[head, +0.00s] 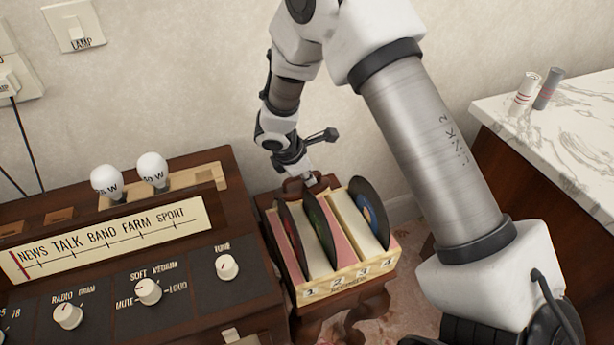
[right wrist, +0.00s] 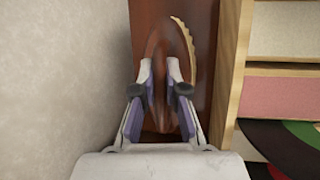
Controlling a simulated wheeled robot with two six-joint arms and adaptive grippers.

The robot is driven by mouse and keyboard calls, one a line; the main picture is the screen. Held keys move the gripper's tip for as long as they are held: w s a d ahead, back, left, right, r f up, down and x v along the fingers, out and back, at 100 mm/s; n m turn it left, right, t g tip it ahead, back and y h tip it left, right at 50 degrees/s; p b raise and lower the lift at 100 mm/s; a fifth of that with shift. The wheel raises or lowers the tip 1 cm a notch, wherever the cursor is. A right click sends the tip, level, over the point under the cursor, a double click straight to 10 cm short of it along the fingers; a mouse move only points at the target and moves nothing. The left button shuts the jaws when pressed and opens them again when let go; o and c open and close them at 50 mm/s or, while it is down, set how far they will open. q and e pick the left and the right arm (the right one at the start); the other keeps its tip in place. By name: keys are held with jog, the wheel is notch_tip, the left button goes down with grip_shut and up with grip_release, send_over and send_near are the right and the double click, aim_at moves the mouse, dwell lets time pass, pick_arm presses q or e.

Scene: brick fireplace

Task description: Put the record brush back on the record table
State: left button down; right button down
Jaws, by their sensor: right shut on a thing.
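The record table (head: 345,318) is a small dark wooden stand beside the radio cabinet. A pale wooden record crate takes up most of its top. My right gripper (head: 309,178) reaches down behind the crate, at the table's back edge. In the right wrist view my right gripper (right wrist: 160,78) is shut on the record brush (right wrist: 165,45), a brown wooden piece with a pale, ribbed curved edge. The brush is over a bare brown strip of tabletop beside the crate; I cannot tell whether it touches the wood. My left gripper is out of view.
The record crate (head: 345,282) holds several upright records, with the right one leaning outward. The radio cabinet (head: 245,270) stands close on the left, with two bulbs on top. A marble-topped counter (head: 560,135) is at right. The wall is close behind the gripper.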

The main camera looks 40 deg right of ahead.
aim_at(292, 196)
jog(key=shift+f, duration=0.2)
jog(key=c, duration=1.2)
grip_release()
jog(key=shift+r, duration=0.1)
jog(key=shift+r, duration=0.25)
jog(key=p+v, duration=0.4)
jog(key=v, duration=0.8)
